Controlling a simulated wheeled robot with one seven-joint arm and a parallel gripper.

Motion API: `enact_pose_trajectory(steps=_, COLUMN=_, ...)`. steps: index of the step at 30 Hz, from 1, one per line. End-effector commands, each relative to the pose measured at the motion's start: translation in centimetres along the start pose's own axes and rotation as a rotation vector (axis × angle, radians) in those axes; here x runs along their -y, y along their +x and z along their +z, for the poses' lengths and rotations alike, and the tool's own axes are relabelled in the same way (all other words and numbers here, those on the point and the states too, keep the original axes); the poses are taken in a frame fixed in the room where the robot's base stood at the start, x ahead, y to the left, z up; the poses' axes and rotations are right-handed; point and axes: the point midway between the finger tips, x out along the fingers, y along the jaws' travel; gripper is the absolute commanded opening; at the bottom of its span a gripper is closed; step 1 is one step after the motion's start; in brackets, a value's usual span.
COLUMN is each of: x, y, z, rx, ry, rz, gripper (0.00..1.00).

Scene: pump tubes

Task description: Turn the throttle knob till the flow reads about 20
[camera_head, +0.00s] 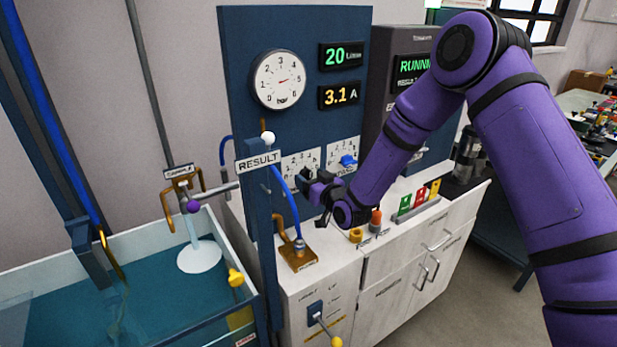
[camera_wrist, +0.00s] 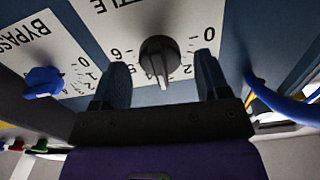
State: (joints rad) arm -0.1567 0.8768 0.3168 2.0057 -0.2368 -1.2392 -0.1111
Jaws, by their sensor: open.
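The black throttle knob (camera_wrist: 158,56) sits on a white dial plate (camera_wrist: 185,15) with numbers around it. My gripper (camera_wrist: 161,62) is open, with one finger on each side of the knob and a visible gap on both sides. In the head view my gripper (camera_head: 314,187) is at the panel, in front of the lower part of the throttle plate (camera_head: 298,160). The green flow display (camera_head: 342,55) reads 20. A round gauge (camera_head: 280,80) left of it has a red needle.
The blue bypass knob (camera_wrist: 43,80) is on the neighbouring plate, also visible in the head view (camera_head: 348,161). A blue hose (camera_wrist: 285,105) runs close to one finger. An amber display (camera_head: 340,95) reads 3.1 A. A water tank (camera_head: 130,290) is at the left.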

Motion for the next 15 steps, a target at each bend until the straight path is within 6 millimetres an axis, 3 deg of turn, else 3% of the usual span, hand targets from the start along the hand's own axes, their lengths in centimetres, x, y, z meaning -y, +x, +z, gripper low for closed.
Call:
enact_pose_trajectory(steps=9, x=0.0, y=-6.0, z=0.0, rx=0.003, ry=0.0, rz=0.0, gripper=0.69)
enact_pose_trajectory(steps=15, x=0.0, y=-8.4, z=0.0, rx=0.002, ry=0.0, rz=0.0, gripper=0.69)
